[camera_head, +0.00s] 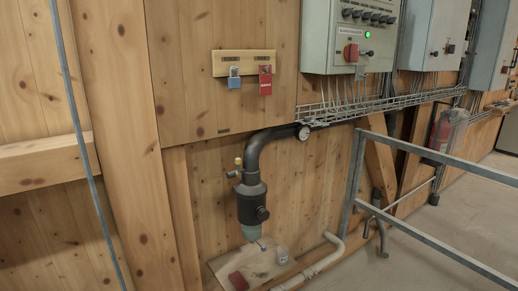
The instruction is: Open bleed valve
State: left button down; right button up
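A dark grey pipe (256,151) bends down along the wooden wall in the middle of the head view. A small side fitting (233,173) with a yellow cap (238,161) sticks out to the left of the pipe; it may be the bleed valve, but its open or shut position is too small to tell. Below it is a thicker dark body (247,203) with a round knob (262,213) and a teal lower part (252,232). Neither of my grippers is in view.
A grey control box (349,40) is at upper right. A metal railing (430,154) crosses the right side. A clear cup (282,254) and red object (238,281) are below the pipe.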

aim_at(237, 161)
jog(key=i+l+z, duration=0.1)
jog(key=i+z, duration=0.15)
jog(key=i, duration=0.35)
jog(key=i+z, duration=0.3)
jog(key=i, duration=0.25)
jog(key=i+l+u, duration=0.65)
jog(key=i+l, duration=0.1)
jog(key=i, duration=0.05)
